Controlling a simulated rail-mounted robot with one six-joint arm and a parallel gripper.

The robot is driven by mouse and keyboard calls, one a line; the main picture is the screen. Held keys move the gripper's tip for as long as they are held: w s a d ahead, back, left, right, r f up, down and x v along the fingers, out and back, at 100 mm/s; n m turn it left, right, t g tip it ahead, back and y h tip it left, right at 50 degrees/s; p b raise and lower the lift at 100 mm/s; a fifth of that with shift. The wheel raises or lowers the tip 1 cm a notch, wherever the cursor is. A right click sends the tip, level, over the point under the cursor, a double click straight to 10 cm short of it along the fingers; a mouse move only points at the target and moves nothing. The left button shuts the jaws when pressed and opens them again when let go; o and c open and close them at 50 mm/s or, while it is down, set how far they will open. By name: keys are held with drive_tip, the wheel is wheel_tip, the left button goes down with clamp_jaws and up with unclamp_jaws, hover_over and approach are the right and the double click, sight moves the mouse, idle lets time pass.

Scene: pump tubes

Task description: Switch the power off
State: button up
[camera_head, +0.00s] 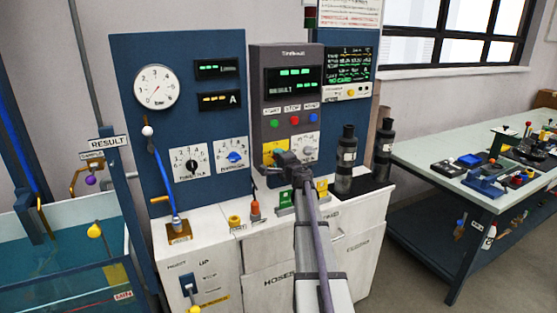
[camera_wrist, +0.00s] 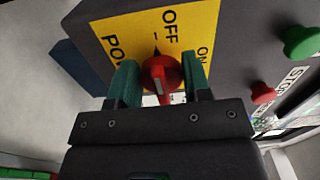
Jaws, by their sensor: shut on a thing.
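The red power knob (camera_wrist: 160,72) sits on a yellow plate (camera_wrist: 125,38) marked OFF, ON and a partly hidden word starting "PO". My gripper (camera_wrist: 162,85) has its two green fingers on either side of the knob, shut on it. A dark pointed mark shows at the knob's edge near the OFF tick, and a pale line runs on the knob's face; I cannot tell its exact setting. In the head view, my gripper (camera_head: 282,160) covers the knob at the yellow plate (camera_head: 269,147) low on the grey control panel (camera_head: 258,92), whose displays are lit green.
Green (camera_wrist: 301,42) and red (camera_wrist: 262,93) buttons stick out right of the plate in the wrist view. A dial (camera_head: 306,147) sits right of the gripper. Dark bottles (camera_head: 346,160) stand on the white cabinet (camera_head: 360,208) to the right. A water tank (camera_head: 60,260) is at left.

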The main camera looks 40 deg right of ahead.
drive_tip(key=o, duration=0.9)
drive_tip(key=shift+c, duration=0.2)
drive_tip(key=v, duration=1)
drive_tip(key=shift+s, duration=0.4)
